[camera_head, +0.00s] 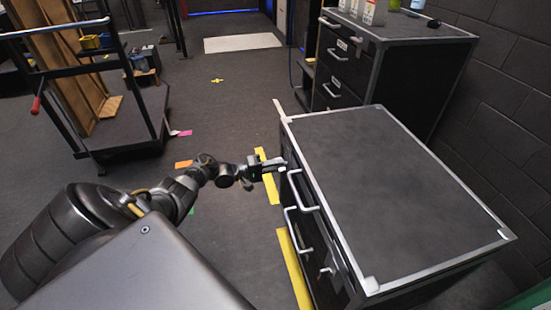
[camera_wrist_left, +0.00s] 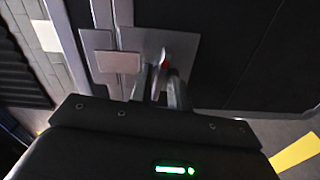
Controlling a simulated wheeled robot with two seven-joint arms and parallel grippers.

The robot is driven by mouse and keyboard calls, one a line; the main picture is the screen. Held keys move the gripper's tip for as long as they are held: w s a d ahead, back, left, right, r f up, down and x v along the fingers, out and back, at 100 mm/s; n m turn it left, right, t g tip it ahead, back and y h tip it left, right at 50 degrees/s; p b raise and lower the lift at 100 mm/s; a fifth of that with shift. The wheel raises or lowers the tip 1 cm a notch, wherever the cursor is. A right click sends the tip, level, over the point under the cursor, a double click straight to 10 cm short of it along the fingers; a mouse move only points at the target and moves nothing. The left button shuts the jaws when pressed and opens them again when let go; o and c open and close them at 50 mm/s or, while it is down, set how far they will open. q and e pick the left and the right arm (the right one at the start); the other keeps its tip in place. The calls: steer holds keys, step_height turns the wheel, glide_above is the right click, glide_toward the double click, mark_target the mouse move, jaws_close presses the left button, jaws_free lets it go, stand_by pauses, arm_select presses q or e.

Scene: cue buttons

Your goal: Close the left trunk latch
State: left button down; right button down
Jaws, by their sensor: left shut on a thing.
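The trunk (camera_head: 400,180) is a dark box with pale metal edges, to the right in the head view. My left gripper (camera_head: 277,167) is at the far end of the trunk's left-facing side. In the left wrist view my left gripper (camera_wrist_left: 160,84) has its fingers close together on the left trunk latch (camera_wrist_left: 164,62), a small piece with a red spot. The latch stands in front of a metal plate (camera_wrist_left: 185,45). The fingers hide part of the latch, so I cannot tell its exact angle. Another latch (camera_head: 326,271) shows at the trunk's near end. My right gripper is out of view.
Handles (camera_head: 302,192) stick out from the trunk side beside my gripper. A dark drawer cabinet (camera_head: 345,60) stands behind the trunk, against a brick wall (camera_head: 500,90). A cart (camera_head: 120,120) stands at the left. The floor between is clear, with yellow tape (camera_head: 294,270) along the trunk.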

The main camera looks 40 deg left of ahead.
arm_select(q)
steer(key=shift+a+r+n, duration=0.1)
steer(key=shift+n, duration=0.6)
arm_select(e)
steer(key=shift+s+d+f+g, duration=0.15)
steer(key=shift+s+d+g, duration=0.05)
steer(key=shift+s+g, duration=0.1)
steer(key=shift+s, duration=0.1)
arm_select(q)
steer(key=c, duration=1.6)
jaws_free()
steer(key=shift+o, duration=0.2)
